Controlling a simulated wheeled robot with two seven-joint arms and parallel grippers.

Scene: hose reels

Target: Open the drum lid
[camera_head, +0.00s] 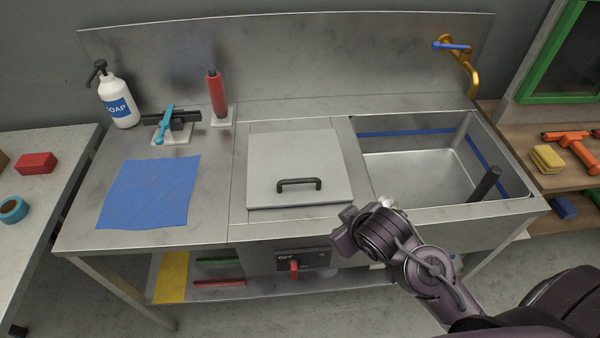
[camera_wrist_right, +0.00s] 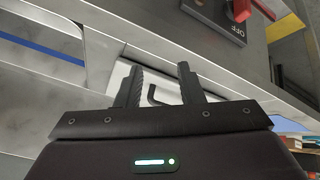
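The drum lid (camera_head: 292,160) is a flat, square grey plate set in the steel counter, lying closed. Its black bar handle (camera_head: 299,184) is near the front edge. My right gripper (camera_head: 350,213) is just right of the lid's front right corner, apart from the handle. In the right wrist view my right gripper (camera_wrist_right: 160,75) has its two fingers spread, with nothing held. The handle (camera_wrist_right: 155,96) shows beyond and between the fingers, partly hidden by the gripper body, against the pale lid (camera_wrist_right: 121,73). My left gripper is not in view.
A sink basin (camera_head: 420,170) with a dark upright post (camera_head: 485,184) lies right of the lid. A blue cloth (camera_head: 150,192), soap bottle (camera_head: 117,99) and red cylinder (camera_head: 216,95) stand left. A red switch (camera_head: 294,268) is on the front panel below.

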